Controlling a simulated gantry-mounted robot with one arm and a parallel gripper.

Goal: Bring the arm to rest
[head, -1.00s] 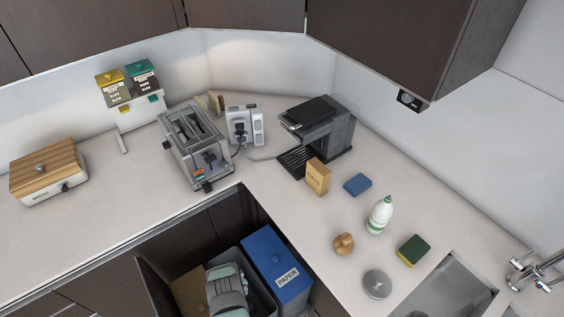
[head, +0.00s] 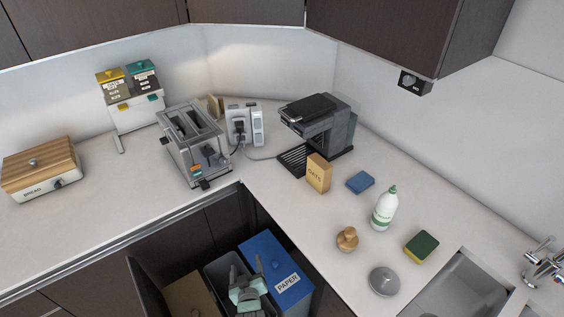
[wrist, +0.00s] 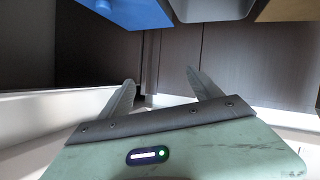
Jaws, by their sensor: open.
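My gripper (head: 246,269) shows at the bottom of the head view, by the open pull-out of bins below the counter. It overlaps the grey bin (head: 214,268) in the picture, just left of the blue bin marked PAPER (head: 262,246). In the wrist view my gripper (wrist: 163,88) has its two fingers spread apart with nothing between them. The undersides or walls of the blue bin (wrist: 125,12), the grey bin (wrist: 212,9) and a brown bin (wrist: 288,10) show along that view's top edge. Most of my arm is out of view.
The counter holds a bread box (head: 40,170), a toaster (head: 193,145), a coffee machine (head: 318,128), an oats box (head: 318,173), a white bottle (head: 384,210) and a sponge (head: 421,246). A sink (head: 460,290) is at lower right. The cabinet front (head: 145,290) stands pulled out.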

